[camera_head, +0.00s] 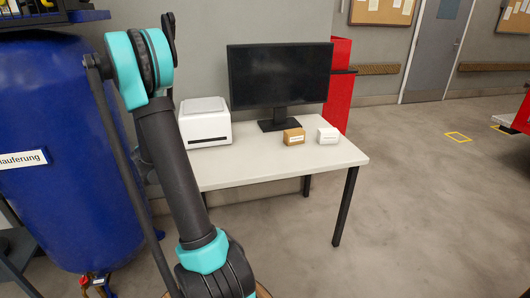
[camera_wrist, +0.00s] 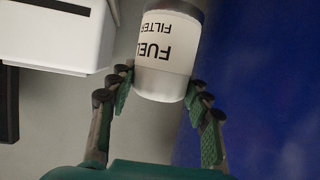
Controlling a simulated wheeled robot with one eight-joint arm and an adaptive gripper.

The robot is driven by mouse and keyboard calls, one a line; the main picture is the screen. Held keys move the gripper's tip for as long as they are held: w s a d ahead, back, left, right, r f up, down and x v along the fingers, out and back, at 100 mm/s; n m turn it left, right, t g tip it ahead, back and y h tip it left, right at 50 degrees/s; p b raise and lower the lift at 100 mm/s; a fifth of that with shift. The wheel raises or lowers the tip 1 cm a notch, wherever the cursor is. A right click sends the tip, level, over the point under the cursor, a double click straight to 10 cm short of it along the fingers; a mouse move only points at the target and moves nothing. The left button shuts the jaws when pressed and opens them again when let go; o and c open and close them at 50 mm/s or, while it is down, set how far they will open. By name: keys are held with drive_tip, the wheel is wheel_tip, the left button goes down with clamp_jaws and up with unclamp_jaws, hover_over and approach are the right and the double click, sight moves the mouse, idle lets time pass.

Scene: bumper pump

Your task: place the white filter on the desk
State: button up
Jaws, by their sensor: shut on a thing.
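The white filter (camera_wrist: 164,80) has a dark end and black lettering "FUEL FILTER", upside down in the wrist view. My gripper (camera_wrist: 159,86) is shut on it, with one finger on each side of its white body. The filter is not visible in the head view, where the fingers cannot be made out clearly behind my arm. The desk (camera_head: 260,169) has a light top and dark legs, and stands ahead, right of my arm.
A white printer (camera_head: 206,126) stands on the desk's left; it also shows in the wrist view (camera_wrist: 55,35). A black monitor (camera_head: 279,75), a brown box (camera_head: 294,137) and a white box (camera_head: 328,136) stand behind the clear front strip. A blue tank (camera_head: 60,200) is at left.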

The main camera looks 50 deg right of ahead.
drive_tip(key=s+d+r+m+g+h, duration=0.3)
drive_tip(key=s+d+r, duration=0.1)
drive_tip(key=d, duration=0.5)
drive_tip(key=s+d+r+m+g+h, duration=0.25)
drive_tip(key=s+d+r, duration=0.2)
drive_tip(key=d, duration=0.35)
drive_tip(key=s+d+r+m+g+h, duration=0.25)
drive_tip(key=s+d+m, duration=0.2)
drive_tip(key=d, duration=0.45)
drive_tip(key=shift+n, duration=0.3)
drive_tip(key=f, duration=1.9)
drive_tip(key=shift+s+d+f, duration=0.1)
drive_tip(key=shift+s+d, duration=0.05)
drive_tip(key=shift+d, duration=0.05)
drive_tip(key=o, duration=1.4)
drive_tip(key=shift+f, duration=0.1)
drive_tip(key=shift+o, duration=0.2)
